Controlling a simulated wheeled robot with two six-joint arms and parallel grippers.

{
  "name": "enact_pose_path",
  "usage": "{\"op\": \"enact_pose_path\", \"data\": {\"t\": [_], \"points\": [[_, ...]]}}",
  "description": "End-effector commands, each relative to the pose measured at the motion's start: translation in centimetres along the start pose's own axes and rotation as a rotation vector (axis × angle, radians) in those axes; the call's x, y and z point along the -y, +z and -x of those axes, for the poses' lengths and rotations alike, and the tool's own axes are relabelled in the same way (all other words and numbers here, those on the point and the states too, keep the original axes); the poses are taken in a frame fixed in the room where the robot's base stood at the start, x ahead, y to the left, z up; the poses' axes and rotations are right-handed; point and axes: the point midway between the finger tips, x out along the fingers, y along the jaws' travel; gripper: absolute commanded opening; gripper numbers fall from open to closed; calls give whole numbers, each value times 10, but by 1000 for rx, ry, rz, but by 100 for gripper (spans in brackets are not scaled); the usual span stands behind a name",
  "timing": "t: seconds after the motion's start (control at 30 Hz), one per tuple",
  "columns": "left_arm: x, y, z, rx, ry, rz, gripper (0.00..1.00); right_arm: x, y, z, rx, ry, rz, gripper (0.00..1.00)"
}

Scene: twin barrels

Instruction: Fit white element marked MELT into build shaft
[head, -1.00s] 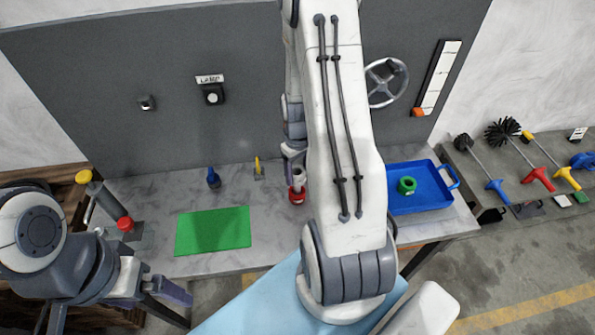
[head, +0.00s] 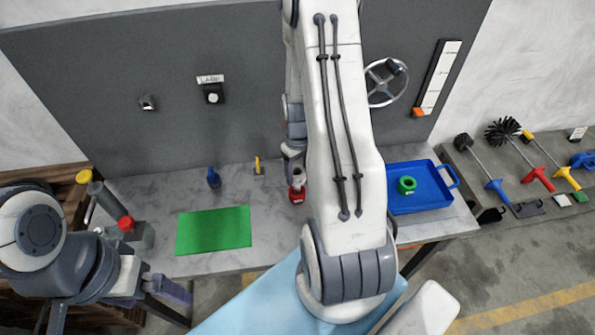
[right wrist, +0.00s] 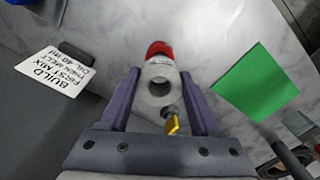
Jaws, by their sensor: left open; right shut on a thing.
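In the head view the red piece (head: 297,194) stands on the table directly under my right gripper (head: 294,165). I cannot tell whether element and red piece touch. I cannot pick out the build shaft with certainty. My left gripper (head: 168,300) is open and empty at the lower left, off the table's front edge.
A green mat (head: 213,232), a blue piece (head: 213,178) and a yellow piece (head: 258,166) are on the table. A blue tray (head: 433,200) holds a green ring (head: 407,185). Grey cylinders with yellow and red (head: 126,223) tops stand left. A sign (right wrist: 58,72) reads BUILD FIRST.

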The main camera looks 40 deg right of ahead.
Motion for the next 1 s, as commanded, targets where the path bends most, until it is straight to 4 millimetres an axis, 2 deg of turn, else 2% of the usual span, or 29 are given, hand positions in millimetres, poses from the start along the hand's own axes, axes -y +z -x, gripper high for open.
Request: {"op": "enact_pose_path", "data": {"t": [1.0], "points": [[0, 0, -3, 0, 0, 0, 98, 0, 0, -5, -1, 1, 0, 0]]}}
